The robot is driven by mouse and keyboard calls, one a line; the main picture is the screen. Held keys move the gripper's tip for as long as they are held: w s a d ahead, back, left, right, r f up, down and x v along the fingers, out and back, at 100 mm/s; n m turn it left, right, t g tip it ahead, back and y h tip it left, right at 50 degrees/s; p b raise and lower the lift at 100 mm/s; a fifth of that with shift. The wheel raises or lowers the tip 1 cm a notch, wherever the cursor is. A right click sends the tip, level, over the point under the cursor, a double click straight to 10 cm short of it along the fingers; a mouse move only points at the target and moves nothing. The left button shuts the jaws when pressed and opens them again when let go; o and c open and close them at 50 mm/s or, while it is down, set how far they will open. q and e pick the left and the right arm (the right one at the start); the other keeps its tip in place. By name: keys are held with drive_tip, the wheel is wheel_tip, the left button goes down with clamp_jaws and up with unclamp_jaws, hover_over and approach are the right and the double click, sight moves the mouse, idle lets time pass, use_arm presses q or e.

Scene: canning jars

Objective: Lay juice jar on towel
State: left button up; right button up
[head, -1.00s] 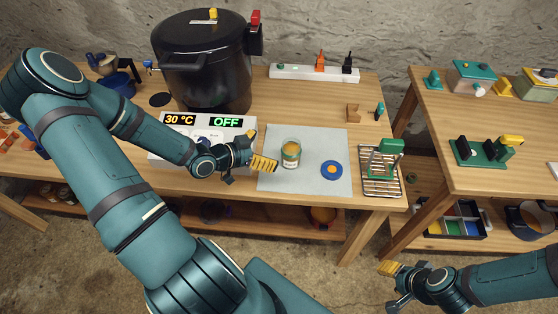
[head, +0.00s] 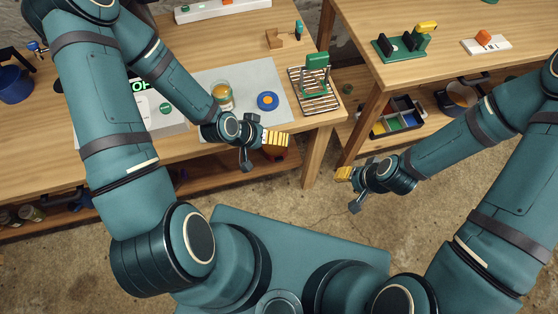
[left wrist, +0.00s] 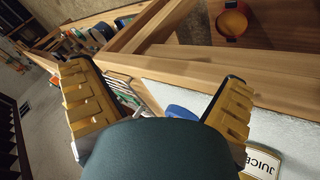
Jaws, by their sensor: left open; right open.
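The juice jar (head: 223,94) is a small glass jar with orange contents. It appears to stand upright on the pale grey towel (head: 262,76), partly hidden by my left arm. Its "JUICE" label (left wrist: 262,161) shows at the lower right of the left wrist view. A blue ring with an orange centre (head: 268,101) lies on the towel right of the jar. My left gripper (head: 276,140) is open and empty, in front and right of the jar, near the table's front edge. My right gripper (head: 344,173) is open and empty, over the floor.
A wire rack (head: 315,92) with a green-handled tool stands right of the towel. A small wooden block (head: 274,39) is behind. A second table (head: 352,28) stands at right, with a gap between the tables. A divided tray (head: 398,118) sits on its lower shelf.

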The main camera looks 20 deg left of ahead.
use_arm(q)
drive_tip(key=s+d+f+n+g+y, duration=0.1)
drive_tip(key=s+d+f+g, duration=0.1)
drive_tip(key=s+d, duration=0.2)
drive_tip(key=shift+s+d+g+y, duration=0.3)
drive_tip(key=shift+s+g, duration=0.1)
drive_tip(key=shift+s, duration=0.25)
drive_tip(key=shift+f, duration=0.1)
